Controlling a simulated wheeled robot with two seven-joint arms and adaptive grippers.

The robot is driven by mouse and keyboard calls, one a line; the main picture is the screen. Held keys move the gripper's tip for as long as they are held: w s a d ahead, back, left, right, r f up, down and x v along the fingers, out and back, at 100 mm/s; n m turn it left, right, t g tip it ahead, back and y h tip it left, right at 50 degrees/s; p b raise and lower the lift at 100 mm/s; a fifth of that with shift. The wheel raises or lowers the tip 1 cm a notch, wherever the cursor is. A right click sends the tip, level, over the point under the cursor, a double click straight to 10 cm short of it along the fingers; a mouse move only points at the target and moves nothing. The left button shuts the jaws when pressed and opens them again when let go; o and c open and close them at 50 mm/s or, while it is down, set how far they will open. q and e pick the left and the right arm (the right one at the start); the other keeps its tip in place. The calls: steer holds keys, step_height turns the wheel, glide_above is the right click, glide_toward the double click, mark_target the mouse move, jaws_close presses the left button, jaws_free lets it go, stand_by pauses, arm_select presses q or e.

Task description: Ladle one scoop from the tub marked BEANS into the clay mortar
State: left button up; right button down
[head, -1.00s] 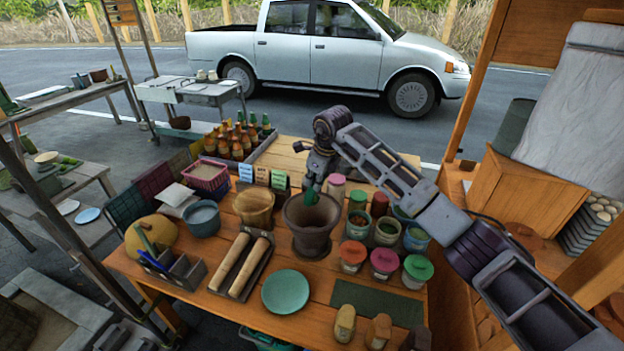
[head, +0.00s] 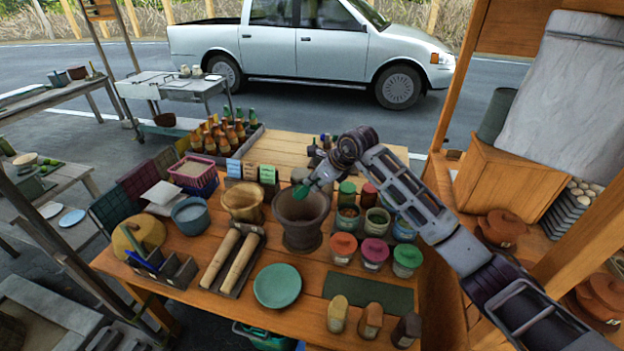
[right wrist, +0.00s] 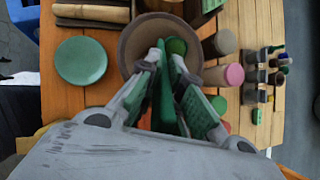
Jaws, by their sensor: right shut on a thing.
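The clay mortar (head: 300,235) stands near the middle of the table; its rim also shows in the right wrist view (right wrist: 128,60). My right gripper (head: 322,178) is shut on a green ladle (head: 304,190), just above and behind the mortar. The ladle is tilted, with its bowl over the mortar's opening. In the right wrist view the ladle (right wrist: 176,48) lies between the fingers, its bowl over the mortar; its contents cannot be made out. Open tubs (head: 346,218) stand right of the mortar; I cannot read which is BEANS. My left gripper is not in view.
Lidded jars (head: 374,254) stand in front of the tubs. A green plate (head: 277,286) and a tray with two rolling pins (head: 232,262) lie in front and left. A wooden bowl (head: 243,203) is close left of the mortar. Bottles (head: 225,135) stand behind.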

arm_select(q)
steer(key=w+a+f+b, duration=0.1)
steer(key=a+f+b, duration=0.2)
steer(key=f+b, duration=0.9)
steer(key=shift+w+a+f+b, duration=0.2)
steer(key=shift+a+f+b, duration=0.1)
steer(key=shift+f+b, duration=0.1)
arm_select(e)
steer(key=s+d+f+t+y, duration=0.2)
steer(key=d+f+t+y, duration=0.1)
steer(key=d+f+y, duration=0.1)
step_height(320, 180, down, 2)
steer(key=shift+s+d+f+m+y, duration=0.1)
steer(key=shift+s+d+m+y, duration=0.2)
steer(key=shift+y, duration=0.5)
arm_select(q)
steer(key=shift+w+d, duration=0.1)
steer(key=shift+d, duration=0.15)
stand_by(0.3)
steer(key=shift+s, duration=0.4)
